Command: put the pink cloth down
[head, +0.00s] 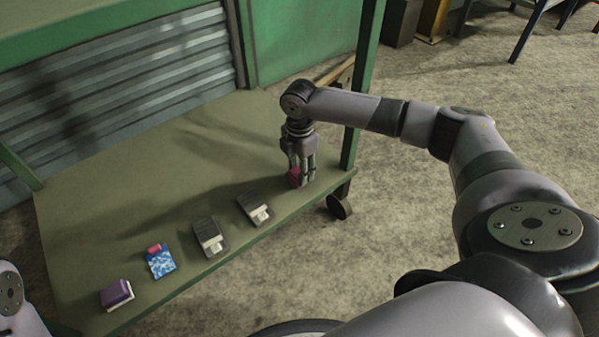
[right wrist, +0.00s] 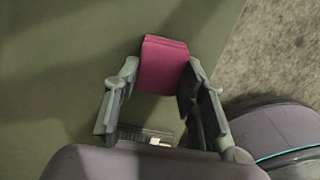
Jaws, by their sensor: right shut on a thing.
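The pink cloth (right wrist: 163,65) is a small folded block, seen between the fingers of my right gripper (right wrist: 160,92) in the right wrist view. In the head view the cloth (head: 294,176) shows in part behind the fingers of my right gripper (head: 301,178), low at the right end of the green shelf (head: 130,215). My right gripper points down and is shut on the cloth. I cannot tell whether the cloth touches the shelf. My left gripper is not in view.
On the shelf's front stand a purple block (head: 116,293), a blue patterned item (head: 161,262) with a small pink-red piece, and two dark-and-light items (head: 211,237) (head: 255,209). A green post (head: 362,85) rises close right of my gripper. The shelf's back is clear.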

